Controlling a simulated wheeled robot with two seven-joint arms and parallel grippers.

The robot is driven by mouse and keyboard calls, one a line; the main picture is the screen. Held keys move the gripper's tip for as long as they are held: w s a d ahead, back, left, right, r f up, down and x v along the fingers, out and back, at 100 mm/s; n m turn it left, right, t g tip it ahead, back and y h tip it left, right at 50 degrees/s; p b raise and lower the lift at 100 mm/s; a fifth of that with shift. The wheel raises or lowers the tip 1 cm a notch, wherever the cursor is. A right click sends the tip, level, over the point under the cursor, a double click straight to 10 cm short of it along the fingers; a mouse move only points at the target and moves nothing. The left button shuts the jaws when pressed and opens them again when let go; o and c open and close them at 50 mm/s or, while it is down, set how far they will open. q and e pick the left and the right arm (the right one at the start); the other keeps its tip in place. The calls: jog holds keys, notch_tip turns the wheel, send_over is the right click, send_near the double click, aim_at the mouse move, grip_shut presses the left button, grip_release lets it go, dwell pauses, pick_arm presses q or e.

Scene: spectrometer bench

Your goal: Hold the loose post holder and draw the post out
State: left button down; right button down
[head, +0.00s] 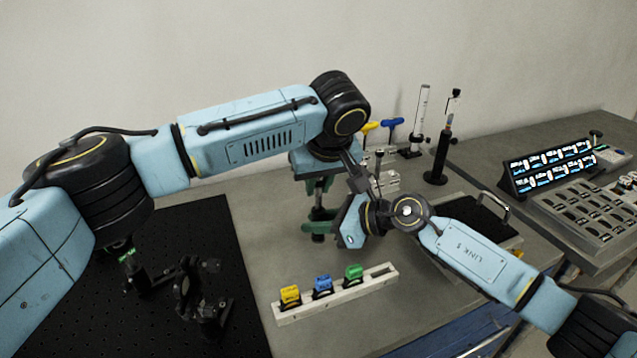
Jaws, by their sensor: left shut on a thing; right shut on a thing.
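My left gripper (318,190) points down near the middle of the bench, its green fingers shut on the upper part of a thin upright piece, which I take to be the post. My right gripper (318,228) reaches in from the right just below it. Its green fingers are shut around the lower part, which I take to be the loose post holder. The post and holder are mostly hidden by the fingers. I cannot tell how far the post sits inside the holder.
A pale rack (340,296) with yellow, blue and green mounted pieces stands in front. A black perforated board (225,245) with dark optic mounts (190,295) lies left. Two upright stands (437,165) and a dark-topped tray (470,213) are right. Bare bench lies around the rack.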

pick_arm(q)
jog(key=shift+r, duration=1.95)
jog(key=shift+r, duration=0.1)
jog(key=shift+r, duration=1.9)
pick_arm(e)
jog(key=c, duration=1.1)
grip_release()
jog(key=shift+c, duration=0.2)
